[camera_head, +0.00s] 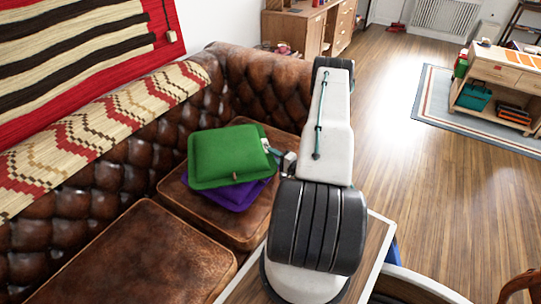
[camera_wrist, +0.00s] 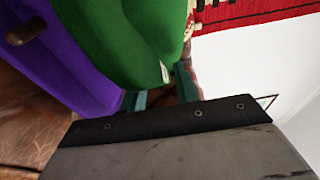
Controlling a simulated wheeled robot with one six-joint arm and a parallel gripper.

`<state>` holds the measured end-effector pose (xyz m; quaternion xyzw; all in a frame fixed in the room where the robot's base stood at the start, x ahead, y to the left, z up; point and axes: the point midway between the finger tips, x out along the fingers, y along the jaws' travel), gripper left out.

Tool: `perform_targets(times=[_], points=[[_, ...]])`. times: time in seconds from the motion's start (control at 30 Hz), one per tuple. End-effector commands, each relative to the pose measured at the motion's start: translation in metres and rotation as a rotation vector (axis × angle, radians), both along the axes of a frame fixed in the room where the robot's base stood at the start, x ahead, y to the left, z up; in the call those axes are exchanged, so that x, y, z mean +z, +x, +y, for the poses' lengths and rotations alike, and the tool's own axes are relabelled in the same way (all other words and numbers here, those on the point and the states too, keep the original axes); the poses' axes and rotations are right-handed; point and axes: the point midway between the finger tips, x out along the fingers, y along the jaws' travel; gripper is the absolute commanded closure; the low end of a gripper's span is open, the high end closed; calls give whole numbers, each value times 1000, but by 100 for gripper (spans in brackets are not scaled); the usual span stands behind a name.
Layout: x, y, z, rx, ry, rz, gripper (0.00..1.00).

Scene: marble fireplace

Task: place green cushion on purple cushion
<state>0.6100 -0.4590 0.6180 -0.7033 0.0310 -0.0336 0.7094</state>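The green cushion (camera_head: 228,156) lies nearly flat over the purple cushion (camera_head: 236,194) on the sofa seat, covering most of it. Only a purple strip shows along the near right side. In the wrist view the green cushion (camera_wrist: 135,35) and the purple cushion (camera_wrist: 62,55) appear layered against each other. My gripper (camera_head: 272,150) is at the right edge of the green cushion. In the wrist view my gripper's teal fingers (camera_wrist: 160,92) stand apart, with the green cushion's edge and white tag at or between their tips. Whether they pinch the edge is unclear.
The brown leather sofa (camera_head: 150,262) has a tufted back and a patterned throw (camera_head: 95,135) over it. A wooden cabinet (camera_head: 300,30) stands behind. A low shelf (camera_head: 500,85) stands on a rug at the right. The wooden floor between is clear.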

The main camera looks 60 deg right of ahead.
Motion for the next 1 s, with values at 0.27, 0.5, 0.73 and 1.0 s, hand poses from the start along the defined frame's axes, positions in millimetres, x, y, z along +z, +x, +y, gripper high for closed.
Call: perform_targets(times=[0.27,0.5,0.73,1.0], points=[[0,-62,4,-6,2,0,69],[0,-98,9,-3,1,0,69],[27,-86,15,86,1,-6,69],[157,-3,81,546,20,34,69]])
